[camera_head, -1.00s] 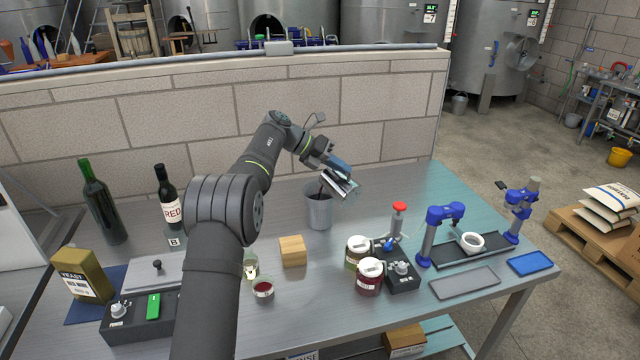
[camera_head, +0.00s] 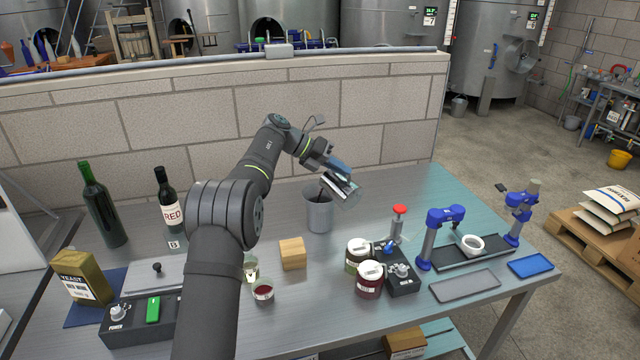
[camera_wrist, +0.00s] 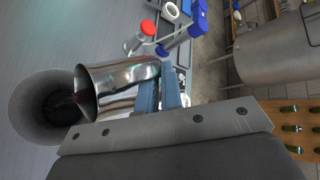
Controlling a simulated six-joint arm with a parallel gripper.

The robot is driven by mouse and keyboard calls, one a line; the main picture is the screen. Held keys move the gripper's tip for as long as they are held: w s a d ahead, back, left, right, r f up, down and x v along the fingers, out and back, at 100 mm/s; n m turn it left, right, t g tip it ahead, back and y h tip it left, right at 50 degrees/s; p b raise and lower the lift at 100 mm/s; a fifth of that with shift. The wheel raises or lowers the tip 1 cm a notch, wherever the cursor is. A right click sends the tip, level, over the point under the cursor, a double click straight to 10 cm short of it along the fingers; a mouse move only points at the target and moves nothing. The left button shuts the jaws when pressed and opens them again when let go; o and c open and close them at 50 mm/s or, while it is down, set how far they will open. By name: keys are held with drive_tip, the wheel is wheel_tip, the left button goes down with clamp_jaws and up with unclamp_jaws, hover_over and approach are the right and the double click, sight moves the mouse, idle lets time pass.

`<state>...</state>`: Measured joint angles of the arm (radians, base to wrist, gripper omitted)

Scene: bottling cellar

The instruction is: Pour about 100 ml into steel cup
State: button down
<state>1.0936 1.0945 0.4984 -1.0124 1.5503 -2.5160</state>
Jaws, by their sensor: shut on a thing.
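My gripper (camera_head: 335,170) is shut on a shiny metal vessel (camera_head: 345,190) and holds it strongly tilted above a tall grey metal cup (camera_head: 319,214). The cup stands upright on the table. In the wrist view, the two blue fingers (camera_wrist: 160,93) grip the shiny vessel (camera_wrist: 118,78) at its side. Its mouth points left, over the opening of the grey cup (camera_wrist: 24,100). Dark red liquid shows at the vessel's lower lip and dark liquid shows inside the cup. The level in the cup cannot be read, and the amount left in the vessel is hidden.
A wooden block (camera_head: 292,253) stands in front of the cup. Two dark bottles (camera_head: 101,208) stand at the left. A block wall (camera_head: 300,110) runs behind the table.

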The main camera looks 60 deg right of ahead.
sight(351, 192)
drive_tip(key=shift+s+a+f+m+t, duration=0.15)
drive_tip(key=shift+s+a+t, duration=0.1)
drive_tip(key=shift+s, duration=0.35)
drive_tip(key=shift+s+a+f+m+t, duration=0.15)
drive_tip(key=shift+s+a+t, duration=0.1)
drive_tip(key=shift+s, duration=0.3)
drive_tip(key=shift+f, duration=0.25)
drive_tip(key=shift+s+a+f+t, duration=0.15)
drive_tip(key=shift+s+f+t, duration=0.15)
drive_tip(key=shift+t, duration=0.2)
drive_tip(key=shift+s+a+f+m+t+h+p, duration=0.15)
drive_tip(key=shift+s+m+t+h+p, duration=0.1)
drive_tip(key=shift+s+m+t, duration=0.25)
drive_tip(key=shift+s+a+f+m+t+h+p, duration=0.1)
drive_tip(key=shift+s+a+m+t+h+p, duration=0.15)
drive_tip(key=shift+t, duration=0.45)
drive_tip(key=shift+s, duration=0.1)
